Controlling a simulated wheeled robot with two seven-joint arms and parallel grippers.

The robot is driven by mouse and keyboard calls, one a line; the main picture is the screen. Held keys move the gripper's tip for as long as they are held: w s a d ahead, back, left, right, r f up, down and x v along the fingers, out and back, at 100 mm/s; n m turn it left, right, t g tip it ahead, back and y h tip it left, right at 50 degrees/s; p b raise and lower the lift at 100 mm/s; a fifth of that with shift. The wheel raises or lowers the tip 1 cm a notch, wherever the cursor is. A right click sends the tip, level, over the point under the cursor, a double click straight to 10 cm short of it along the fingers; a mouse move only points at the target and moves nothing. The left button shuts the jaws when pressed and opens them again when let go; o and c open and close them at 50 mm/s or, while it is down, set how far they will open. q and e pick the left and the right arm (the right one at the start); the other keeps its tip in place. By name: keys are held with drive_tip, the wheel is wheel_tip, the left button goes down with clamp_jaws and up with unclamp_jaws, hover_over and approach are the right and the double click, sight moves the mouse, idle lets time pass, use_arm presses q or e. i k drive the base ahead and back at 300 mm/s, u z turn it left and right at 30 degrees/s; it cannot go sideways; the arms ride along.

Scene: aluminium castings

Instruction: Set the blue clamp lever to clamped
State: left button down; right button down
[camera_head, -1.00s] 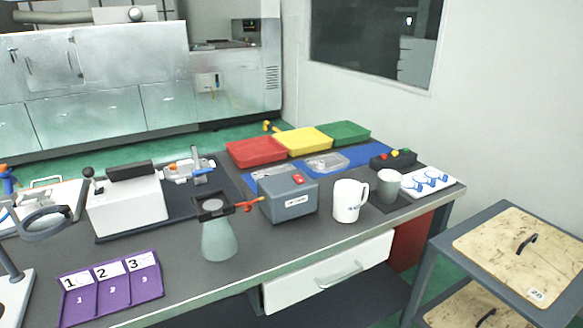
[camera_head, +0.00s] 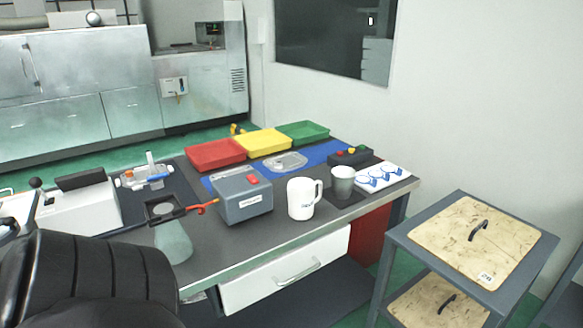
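I cannot say for certain which part is the blue clamp lever. A small fixture with white and orange parts (camera_head: 140,180) stands on the dark mat at the left of the bench. A pale blue-grey upright piece (camera_head: 151,164) stands on it, possibly the lever; its set position is too small to read. A large black ribbed shape, probably my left arm, fills the lower left of the head view. Neither gripper's fingers show.
A white block machine (camera_head: 80,208) stands left of the fixture. A grey box with a red button (camera_head: 244,198), a white mug (camera_head: 302,200) and a grey cup (camera_head: 342,183) stand to the right. Red (camera_head: 215,156), yellow (camera_head: 263,143) and green (camera_head: 303,133) trays are behind.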

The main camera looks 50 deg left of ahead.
sight(154, 176)
drive_tip(key=u, duration=3.55)
